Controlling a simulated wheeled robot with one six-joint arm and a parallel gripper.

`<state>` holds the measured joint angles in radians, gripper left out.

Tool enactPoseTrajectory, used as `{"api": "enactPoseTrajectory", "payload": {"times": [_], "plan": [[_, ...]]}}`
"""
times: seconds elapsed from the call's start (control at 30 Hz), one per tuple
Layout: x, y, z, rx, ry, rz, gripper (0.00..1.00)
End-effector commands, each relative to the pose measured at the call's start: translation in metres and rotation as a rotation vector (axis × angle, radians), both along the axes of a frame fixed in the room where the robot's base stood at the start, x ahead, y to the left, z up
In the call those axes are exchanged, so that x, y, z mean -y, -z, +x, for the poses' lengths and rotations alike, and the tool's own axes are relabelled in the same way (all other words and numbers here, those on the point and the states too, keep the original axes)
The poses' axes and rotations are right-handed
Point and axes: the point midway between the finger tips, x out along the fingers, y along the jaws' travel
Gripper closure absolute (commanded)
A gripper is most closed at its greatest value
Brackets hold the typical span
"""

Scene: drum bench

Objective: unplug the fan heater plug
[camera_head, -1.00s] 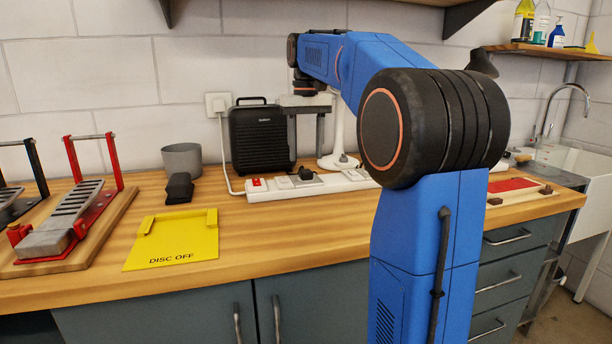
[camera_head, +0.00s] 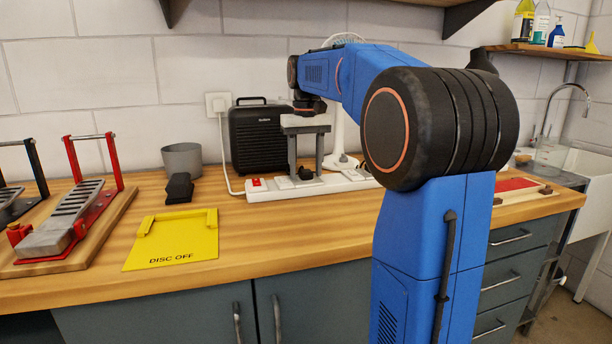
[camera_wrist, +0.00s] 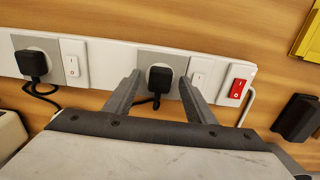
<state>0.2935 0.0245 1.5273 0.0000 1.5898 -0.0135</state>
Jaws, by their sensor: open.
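A black plug (camera_wrist: 159,79) sits in a grey-plated socket of the white power strip (camera_wrist: 103,62), its cord trailing from it. In the head view this plug (camera_head: 305,174) is seen low between my fingers. The black fan heater (camera_head: 258,140) stands behind the strip; which plug its cord leads to cannot be traced. My gripper (camera_wrist: 160,76) is open, pointing down over the strip, one finger on each side of the plug. Whether the fingers touch it cannot be told. A second black plug (camera_wrist: 32,64) is in another socket.
White rocker switches sit beside the sockets, and a red switch (camera_wrist: 237,88) is at the strip's end. A white lamp stand (camera_head: 340,140) is close behind my gripper. A black block (camera_head: 179,188), grey cup (camera_head: 182,160) and yellow "DISC OFF" plate (camera_head: 172,243) are left.

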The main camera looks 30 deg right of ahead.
Motion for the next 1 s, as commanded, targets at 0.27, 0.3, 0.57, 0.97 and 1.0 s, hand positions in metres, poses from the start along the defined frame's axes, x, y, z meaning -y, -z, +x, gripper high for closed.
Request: {"api": "enactPoseTrajectory", "payload": {"times": [0.27, 0.3, 0.57, 0.97, 1.0], "plan": [[-0.0001, -0.0001, 0.0001, 0.0, 0.0, 0.0, 0.5], [-0.0001, -0.0001, 0.0001, 0.0, 0.0, 0.0, 0.5], [0.0, -0.0001, 0.0001, 0.0, 0.0, 0.0, 0.5], [0.0, -0.0009, 0.0001, 0.0, 0.0, 0.0, 1.0], [0.0001, -0.0017, 0.0002, 0.001, 0.0, 0.0, 1.0]]}}
